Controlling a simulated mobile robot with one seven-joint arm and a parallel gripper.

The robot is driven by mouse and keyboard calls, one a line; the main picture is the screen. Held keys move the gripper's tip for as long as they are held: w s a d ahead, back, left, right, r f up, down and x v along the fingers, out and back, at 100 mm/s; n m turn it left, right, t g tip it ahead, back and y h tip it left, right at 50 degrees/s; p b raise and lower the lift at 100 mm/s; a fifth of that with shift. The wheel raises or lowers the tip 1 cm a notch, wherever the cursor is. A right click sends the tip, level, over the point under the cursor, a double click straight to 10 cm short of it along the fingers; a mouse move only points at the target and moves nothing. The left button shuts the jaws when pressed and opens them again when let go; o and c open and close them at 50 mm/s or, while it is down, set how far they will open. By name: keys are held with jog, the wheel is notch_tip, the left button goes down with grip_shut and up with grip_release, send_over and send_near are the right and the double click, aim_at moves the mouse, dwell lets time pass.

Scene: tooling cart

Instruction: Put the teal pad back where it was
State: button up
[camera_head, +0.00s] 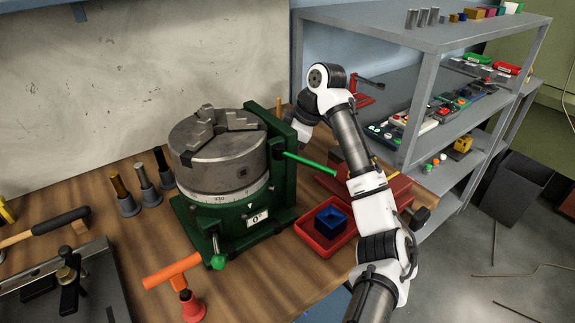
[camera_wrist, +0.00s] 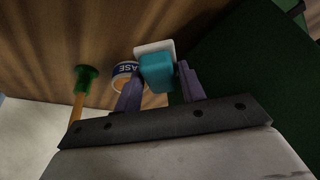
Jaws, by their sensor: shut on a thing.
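The teal pad (camera_wrist: 157,72) is a small block between the two purple fingers of my gripper (camera_wrist: 159,80) in the wrist view. My gripper is shut on it. A white square piece (camera_wrist: 152,46) shows just beyond the pad, partly covered by it; I cannot tell whether they touch. In the head view my arm reaches behind the green rotary table, and the gripper and teal pad are hidden there.
A roll (camera_wrist: 123,70) with a blue label and a green-topped wooden-handled tool (camera_wrist: 86,78) stand left of the pad. A dark green body (camera_wrist: 235,65) is close on the right. The green rotary table with chuck (camera_head: 222,165) and a red tray (camera_head: 325,243) holding a blue box are nearby.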

jog(key=shift+f+p, duration=0.35)
jog(key=shift+f, duration=2.15)
jog(key=o, duration=0.9)
jog(key=shift+f, duration=0.1)
jog(key=shift+o, duration=0.2)
jog(key=v, duration=1.2)
jog(key=shift+b, duration=0.45)
